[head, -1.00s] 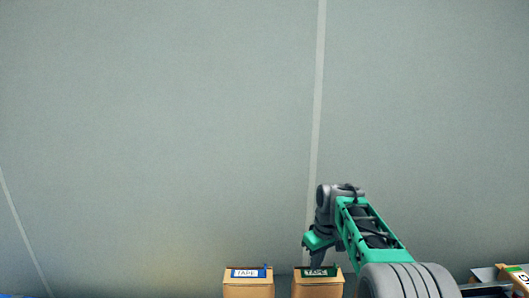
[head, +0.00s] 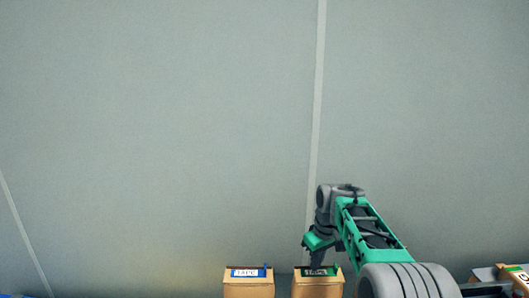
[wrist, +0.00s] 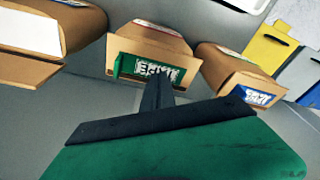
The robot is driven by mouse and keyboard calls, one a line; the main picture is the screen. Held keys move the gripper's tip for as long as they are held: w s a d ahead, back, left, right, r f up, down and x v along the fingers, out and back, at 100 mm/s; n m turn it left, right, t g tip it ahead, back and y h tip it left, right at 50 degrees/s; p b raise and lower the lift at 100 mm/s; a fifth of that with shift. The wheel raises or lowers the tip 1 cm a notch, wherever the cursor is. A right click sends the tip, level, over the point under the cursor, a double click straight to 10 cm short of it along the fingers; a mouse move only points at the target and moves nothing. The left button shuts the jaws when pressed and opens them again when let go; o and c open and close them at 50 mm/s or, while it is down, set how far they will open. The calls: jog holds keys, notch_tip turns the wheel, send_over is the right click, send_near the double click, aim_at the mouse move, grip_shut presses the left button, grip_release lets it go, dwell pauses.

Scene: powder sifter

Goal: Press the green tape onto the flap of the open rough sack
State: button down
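The green-marked tape carton (head: 318,289) stands at the bottom of the head view. In the wrist view its open cardboard box (wrist: 150,44) shows a green label (wrist: 127,66) with white lettering, partly covered by my fingers. My gripper (head: 316,258) points down at this carton's top. In the wrist view the dark fingertips (wrist: 157,84) overlap the label's lower edge. The fingers look close together, but I cannot tell whether they hold a piece of tape. Contact with the carton is also unclear. I cannot make out an open rough sack or its flap in either view.
A blue-labelled tape carton (head: 248,289) stands to the left; the wrist view shows it at right (wrist: 240,82). Another cardboard box with a white face (wrist: 30,32) is at the wrist view's left. A yellow item (wrist: 266,52) is at upper right. A plain wall fills the head view.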

jog(key=shift+s+f+b, duration=0.1)
jog(key=shift+f+b, duration=0.35)
jog(key=shift+f, duration=0.35)
dwell(0.5)
jog(key=shift+r, duration=0.1)
notch_tip(320, 180, up, 8)
jog(key=p, duration=0.6)
jog(key=s+r+m+t+b, duration=0.1)
jog(key=s+r+m+b, duration=0.3)
jog(key=s, duration=0.7)
jog(key=s+f+m+t, duration=0.2)
jog(key=s+f, duration=0.2)
jog(key=s, duration=1.2)
jog(key=shift+s+h, duration=0.15)
jog(key=shift+h, duration=0.25)
